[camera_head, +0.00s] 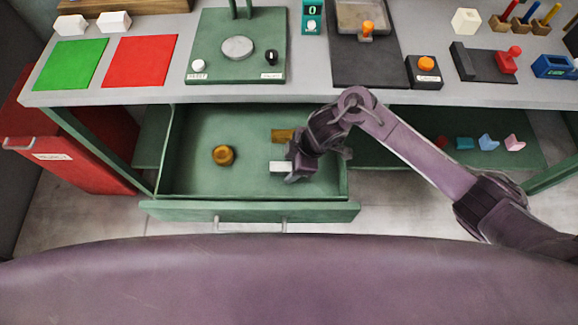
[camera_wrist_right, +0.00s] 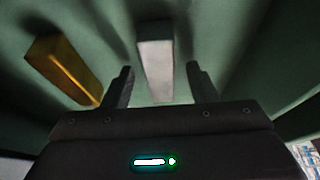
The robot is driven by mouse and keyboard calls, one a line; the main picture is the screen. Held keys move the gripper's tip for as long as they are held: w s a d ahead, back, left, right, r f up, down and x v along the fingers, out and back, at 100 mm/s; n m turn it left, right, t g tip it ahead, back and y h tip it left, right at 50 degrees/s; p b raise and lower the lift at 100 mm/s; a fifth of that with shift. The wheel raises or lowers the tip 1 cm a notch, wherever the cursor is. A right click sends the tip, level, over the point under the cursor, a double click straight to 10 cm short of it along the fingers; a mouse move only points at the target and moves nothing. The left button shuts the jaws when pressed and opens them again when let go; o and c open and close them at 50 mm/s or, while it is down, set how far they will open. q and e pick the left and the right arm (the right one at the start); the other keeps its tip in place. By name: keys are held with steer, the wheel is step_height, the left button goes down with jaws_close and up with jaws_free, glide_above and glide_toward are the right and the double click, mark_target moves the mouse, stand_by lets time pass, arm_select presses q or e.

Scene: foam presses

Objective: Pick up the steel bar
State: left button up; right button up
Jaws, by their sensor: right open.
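The steel bar (camera_wrist_right: 157,68) is a pale grey block lying in the open green drawer. In the right wrist view its near end lies between the two open fingers of my right gripper (camera_wrist_right: 160,88), with a gap on each side. In the head view the bar (camera_head: 281,167) shows just left of my right gripper (camera_head: 296,172), which hides part of it. A brass-coloured bar (camera_head: 283,135) lies behind it, and shows to its left in the right wrist view (camera_wrist_right: 62,68). My left gripper is not in view.
A round brass piece (camera_head: 223,155) lies in the left part of the drawer (camera_head: 185,181). The drawer's front panel and the worktop edge (camera_head: 150,95) bound the space around my right arm. Small coloured pieces lie on the shelf at the right.

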stand_by(0.3)
jaws_close()
stand_by(0.5)
